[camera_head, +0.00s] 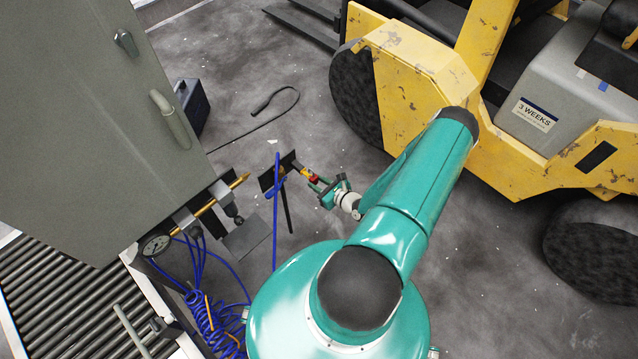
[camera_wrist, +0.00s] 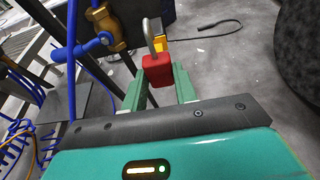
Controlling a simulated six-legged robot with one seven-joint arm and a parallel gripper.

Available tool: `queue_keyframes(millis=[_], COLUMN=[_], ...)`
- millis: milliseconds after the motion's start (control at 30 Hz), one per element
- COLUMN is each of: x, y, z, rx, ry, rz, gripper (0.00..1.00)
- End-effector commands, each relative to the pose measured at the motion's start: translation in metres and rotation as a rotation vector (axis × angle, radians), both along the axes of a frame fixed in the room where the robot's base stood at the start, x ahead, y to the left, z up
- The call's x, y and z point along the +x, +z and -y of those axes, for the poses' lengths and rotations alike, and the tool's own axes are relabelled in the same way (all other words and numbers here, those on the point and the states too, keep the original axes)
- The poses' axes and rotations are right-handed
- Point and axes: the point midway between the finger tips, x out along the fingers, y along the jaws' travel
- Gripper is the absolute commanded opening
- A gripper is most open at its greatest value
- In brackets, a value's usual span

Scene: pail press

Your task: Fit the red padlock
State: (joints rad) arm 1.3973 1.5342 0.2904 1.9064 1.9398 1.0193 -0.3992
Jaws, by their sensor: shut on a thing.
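The red padlock (camera_wrist: 157,70) is between the green fingers of my gripper (camera_wrist: 158,82), which is shut on its body. Its grey shackle points away from my gripper. The padlock also shows small in the head view (camera_head: 314,178), at the tip of my gripper (camera_head: 322,188). A yellow piece (camera_wrist: 161,45) shows just beyond the red body; I cannot tell whether it is joined to it. A brass valve (camera_wrist: 106,27) with a blue handle (camera_wrist: 83,48) stands left of the padlock in the wrist view, apart from it. I cannot tell whether the shackle is open.
A dark plate on a stand (camera_head: 287,212) and an upright blue hose (camera_head: 276,225) are beside my gripper. A grey cabinet (camera_head: 100,110), a pressure gauge (camera_head: 156,243) and a roller conveyor (camera_head: 55,300) are left. A yellow forklift (camera_head: 415,85) stands right. Open floor lies between.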

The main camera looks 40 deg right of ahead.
Motion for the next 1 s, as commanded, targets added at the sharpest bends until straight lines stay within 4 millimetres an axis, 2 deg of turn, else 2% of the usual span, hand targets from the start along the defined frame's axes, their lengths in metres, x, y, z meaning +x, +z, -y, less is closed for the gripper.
queue_keyframes(millis=[1000], x=[0.0], y=[-0.023], z=[0.0], rx=[0.0], ry=[-0.001], rz=[0.0], gripper=[0.03])
